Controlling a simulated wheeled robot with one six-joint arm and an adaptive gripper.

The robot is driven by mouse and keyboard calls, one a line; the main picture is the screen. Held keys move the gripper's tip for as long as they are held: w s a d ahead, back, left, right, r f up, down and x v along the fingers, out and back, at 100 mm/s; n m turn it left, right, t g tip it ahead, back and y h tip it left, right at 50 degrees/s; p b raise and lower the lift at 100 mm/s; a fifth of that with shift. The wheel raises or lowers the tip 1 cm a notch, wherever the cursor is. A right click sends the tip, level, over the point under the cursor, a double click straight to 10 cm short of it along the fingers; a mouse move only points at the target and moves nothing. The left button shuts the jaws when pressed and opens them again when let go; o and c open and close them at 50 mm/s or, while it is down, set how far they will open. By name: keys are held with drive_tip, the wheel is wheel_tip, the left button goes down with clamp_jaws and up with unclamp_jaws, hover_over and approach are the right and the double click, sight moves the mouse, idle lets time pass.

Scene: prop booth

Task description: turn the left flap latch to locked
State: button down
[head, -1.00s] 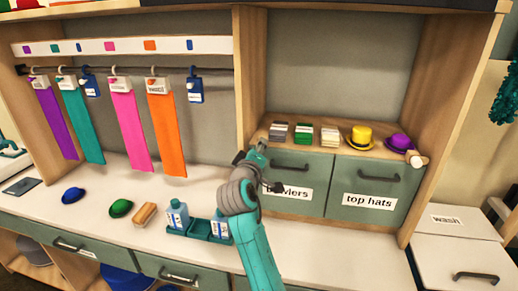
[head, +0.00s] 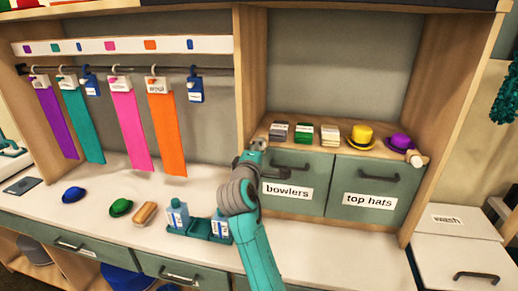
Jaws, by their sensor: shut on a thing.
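The left flap (head: 300,180) is a grey-green panel labelled "bowlers", with a dark handle, and it looks closed. Its latch is at the flap's upper left corner, mostly hidden by my gripper (head: 255,148). My gripper is shut on the latch there, with the arm reaching up from below. I cannot read the latch's angle. The right flap (head: 365,190), labelled "top hats", is also closed. A pale latch (head: 416,160) shows at its upper right corner.
On the shelf above the flaps stand several card stacks (head: 303,133), a yellow hat (head: 362,136) and a purple hat (head: 400,142). Ties hang from a rail (head: 130,69).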

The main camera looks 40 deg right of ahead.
idle(0.3)
drive_tip(key=c, duration=0.9)
unclamp_jaws()
drive_tip(key=shift+a, duration=0.1)
drive_tip(key=v, duration=1.2)
